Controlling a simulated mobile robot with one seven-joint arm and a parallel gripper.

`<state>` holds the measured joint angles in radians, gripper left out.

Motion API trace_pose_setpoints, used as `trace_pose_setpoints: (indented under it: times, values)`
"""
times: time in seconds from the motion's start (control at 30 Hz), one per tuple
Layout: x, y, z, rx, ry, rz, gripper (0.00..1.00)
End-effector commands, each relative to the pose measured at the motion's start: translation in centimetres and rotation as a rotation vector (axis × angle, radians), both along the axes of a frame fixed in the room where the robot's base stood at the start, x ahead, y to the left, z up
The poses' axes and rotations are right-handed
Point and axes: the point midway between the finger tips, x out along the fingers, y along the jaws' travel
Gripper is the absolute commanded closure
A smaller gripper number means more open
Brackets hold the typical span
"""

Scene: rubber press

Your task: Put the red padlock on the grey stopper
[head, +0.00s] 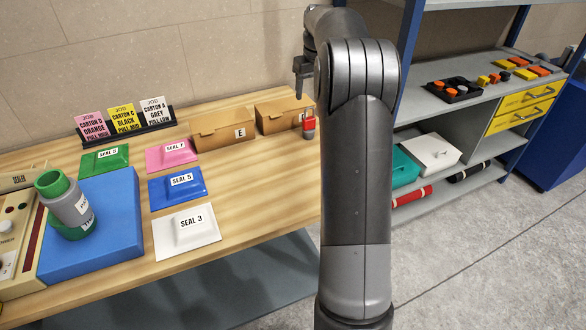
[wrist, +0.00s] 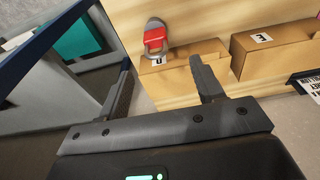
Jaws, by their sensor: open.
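The red padlock (head: 309,124) stands at the right end of the wooden bench, in front of a closed carton. It also shows in the wrist view (wrist: 155,40), beyond the fingertips. My gripper (head: 299,95) is open and empty, above and apart from the padlock; its two fingers frame a gap in the wrist view (wrist: 160,63).
Two brown cartons (head: 222,130) stand at the bench's back. Green, pink, blue and white seal packets (head: 187,238) lie mid-bench. Job cards (head: 124,116) stand behind them. A blue-framed shelf (head: 450,85) is at right. Bare wood lies between packets and right edge.

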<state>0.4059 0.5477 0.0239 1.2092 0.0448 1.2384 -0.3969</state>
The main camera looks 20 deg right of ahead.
Motion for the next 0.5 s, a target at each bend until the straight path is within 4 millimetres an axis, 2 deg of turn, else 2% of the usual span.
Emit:
trace_pose_setpoints:
  times: [0.2, 0.37, 0.5]
  values:
    - [-4.2, 5.6, 4.7, -0.020, -0.047, 0.005, 0.39]
    - [-8.6, 9.9, 7.3, -0.031, -0.086, 0.005, 0.39]
    - [-12.9, 13.3, 8.8, -0.037, -0.121, 0.003, 0.39]
